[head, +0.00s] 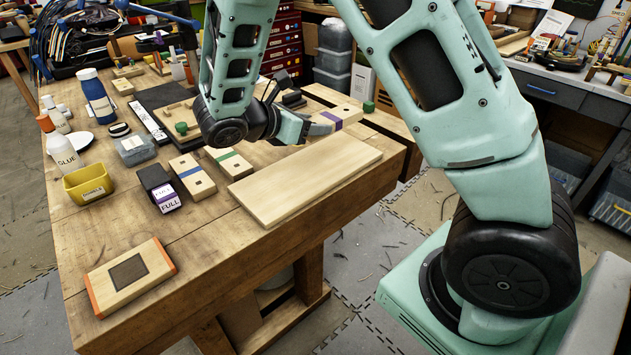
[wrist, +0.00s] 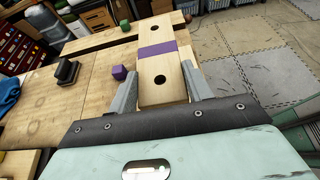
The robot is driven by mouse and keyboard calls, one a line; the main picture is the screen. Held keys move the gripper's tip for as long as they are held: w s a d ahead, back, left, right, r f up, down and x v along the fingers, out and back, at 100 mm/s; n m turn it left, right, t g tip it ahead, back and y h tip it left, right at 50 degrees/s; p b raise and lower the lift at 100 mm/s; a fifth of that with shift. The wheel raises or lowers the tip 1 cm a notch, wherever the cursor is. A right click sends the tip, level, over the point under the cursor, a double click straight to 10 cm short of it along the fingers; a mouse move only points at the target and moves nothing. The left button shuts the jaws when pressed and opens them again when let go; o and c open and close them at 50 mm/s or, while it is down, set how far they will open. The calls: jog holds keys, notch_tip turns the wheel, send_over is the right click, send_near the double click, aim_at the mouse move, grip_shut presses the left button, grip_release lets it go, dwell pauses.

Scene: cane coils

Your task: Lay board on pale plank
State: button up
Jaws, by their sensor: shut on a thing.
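A pale wooden board with a purple band and dark round holes (wrist: 162,72) is between the fingers of my gripper (wrist: 160,85) in the wrist view. My gripper is shut on its near part, one finger along each long side. In the head view this board (head: 345,114) shows at the table's far right, behind the pale plank, with my gripper (head: 312,130) at its left end. I cannot tell whether it touches the table. The wide, bare pale plank (head: 305,178) lies flat near the table's right edge.
Boards with a blue band (head: 190,177) and a green band (head: 230,164) lie left of the plank. A dark box (head: 161,188), yellow bin (head: 90,184) and orange-ended block (head: 130,278) stand farther left. A purple cube (wrist: 119,72) and green cube (wrist: 124,26) lie near the held board.

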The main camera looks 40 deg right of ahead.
aim_at(311, 168)
notch_tip(311, 168, down, 9)
jog(key=shift+r+p, duration=0.15)
jog(key=shift+p, duration=0.15)
jog(key=o, duration=1)
